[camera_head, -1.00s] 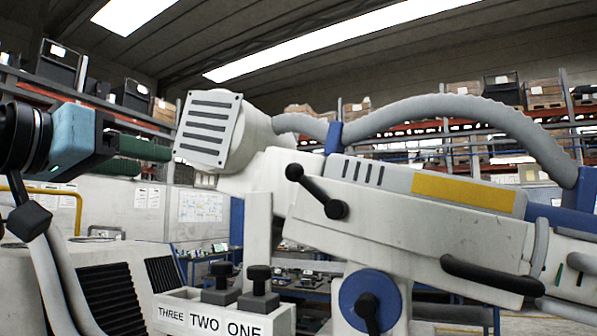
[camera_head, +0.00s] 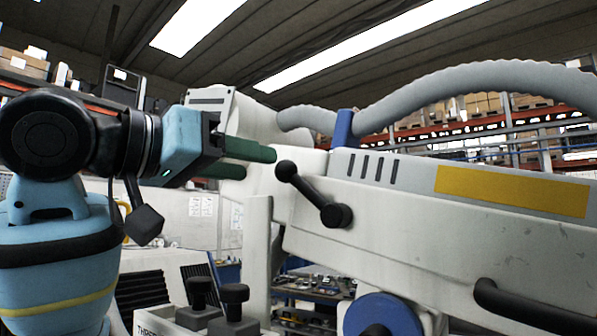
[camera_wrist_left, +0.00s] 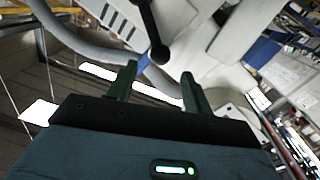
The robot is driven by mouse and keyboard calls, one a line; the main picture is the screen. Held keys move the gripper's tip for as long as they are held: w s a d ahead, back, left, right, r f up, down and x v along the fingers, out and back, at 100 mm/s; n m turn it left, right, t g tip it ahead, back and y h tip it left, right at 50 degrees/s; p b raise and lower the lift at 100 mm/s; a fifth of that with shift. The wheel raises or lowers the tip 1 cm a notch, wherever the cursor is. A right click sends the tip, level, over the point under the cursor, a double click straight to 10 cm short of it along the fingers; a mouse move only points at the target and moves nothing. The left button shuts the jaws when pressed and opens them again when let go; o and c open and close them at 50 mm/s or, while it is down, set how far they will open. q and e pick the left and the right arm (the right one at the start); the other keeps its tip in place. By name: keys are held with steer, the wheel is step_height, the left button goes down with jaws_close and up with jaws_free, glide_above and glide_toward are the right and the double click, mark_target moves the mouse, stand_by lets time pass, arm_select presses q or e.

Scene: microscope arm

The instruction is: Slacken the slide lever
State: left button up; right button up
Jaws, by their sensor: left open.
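A black lever (camera_head: 312,194) with a round ball end sits on the side of the white microscope arm (camera_head: 420,235); I take it for the slide lever. It slants from the ball at upper left down to its pivot at lower right. My left gripper (camera_head: 259,163) is open, its green fingers pointing right, just left of the ball and seemingly apart from it. In the left wrist view the lever (camera_wrist_left: 149,22) reaches down, and its ball appears between and slightly beyond the two open fingertips (camera_wrist_left: 159,72). The fingers look empty. My right gripper is not in view.
A blue round knob (camera_head: 391,313) is below the lever. A black handle bar (camera_head: 525,303) is at lower right. A thick grey hose (camera_head: 450,88) arches above the arm. Black knobs (camera_head: 234,294) stand on the white labelled block. Shelves are far behind.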

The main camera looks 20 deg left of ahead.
mark_target(277, 169)
arm_select(q)
steer(key=shift+w, duration=0.1)
steer(key=shift+x, duration=3.75)
steer(key=shift+d, duration=0.1)
jaws_close()
